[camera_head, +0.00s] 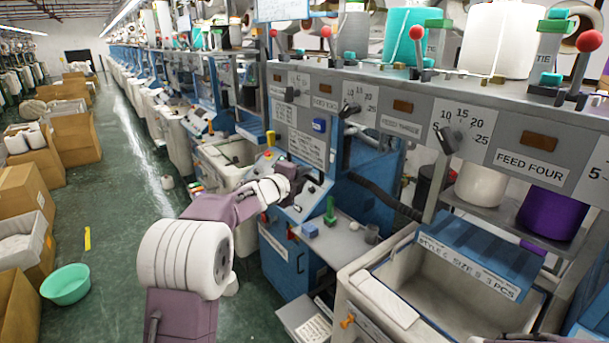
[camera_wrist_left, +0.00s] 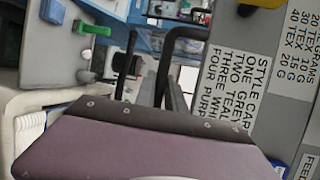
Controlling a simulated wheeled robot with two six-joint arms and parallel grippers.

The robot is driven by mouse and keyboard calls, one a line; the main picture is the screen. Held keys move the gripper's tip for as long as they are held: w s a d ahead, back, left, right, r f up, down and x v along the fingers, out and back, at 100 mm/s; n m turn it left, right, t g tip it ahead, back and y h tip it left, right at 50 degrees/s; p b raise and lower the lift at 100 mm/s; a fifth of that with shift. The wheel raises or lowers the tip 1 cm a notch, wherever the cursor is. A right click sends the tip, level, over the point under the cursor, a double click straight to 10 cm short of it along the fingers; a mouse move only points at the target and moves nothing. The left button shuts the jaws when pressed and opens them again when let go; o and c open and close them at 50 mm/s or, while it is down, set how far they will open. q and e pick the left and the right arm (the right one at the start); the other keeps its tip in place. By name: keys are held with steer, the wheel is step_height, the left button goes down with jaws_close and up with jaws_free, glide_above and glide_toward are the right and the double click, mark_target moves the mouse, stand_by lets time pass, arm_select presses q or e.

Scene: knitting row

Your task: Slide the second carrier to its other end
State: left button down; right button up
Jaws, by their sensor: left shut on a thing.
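My left gripper (camera_head: 287,172) is at the sloped control panel of the blue machine, below the printed style card (camera_head: 304,148). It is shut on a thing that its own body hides. In the left wrist view, the purple-brown gripper body (camera_wrist_left: 140,150) fills the bottom, and dark bars (camera_wrist_left: 168,62) stand just beyond it. I cannot make out which part is the second carrier. A blue block (camera_head: 319,125) sits on the grey front panel, right of the gripper and apart from it. My right gripper is out of view.
A grey shelf (camera_head: 345,240) below holds a small blue block (camera_head: 310,230) and a green piece (camera_head: 330,211). A pale bin (camera_head: 357,296) with a blue flap stands at lower right. Red-knobbed levers (camera_head: 416,33) line the top. The green floor at left has boxes and a teal basin (camera_head: 66,284).

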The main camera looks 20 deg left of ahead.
arm_select(q)
steer(key=c, duration=1.4)
jaws_free()
steer(key=shift+r, duration=0.5)
steer(key=shift+f, duration=0.1)
steer(key=shift+f, duration=0.1)
steer(key=shift+s+a, duration=0.15)
steer(key=shift+s, duration=0.2)
steer(key=b+v, duration=0.2)
steer(key=v, duration=0.6)
steer(key=shift+s, duration=0.2)
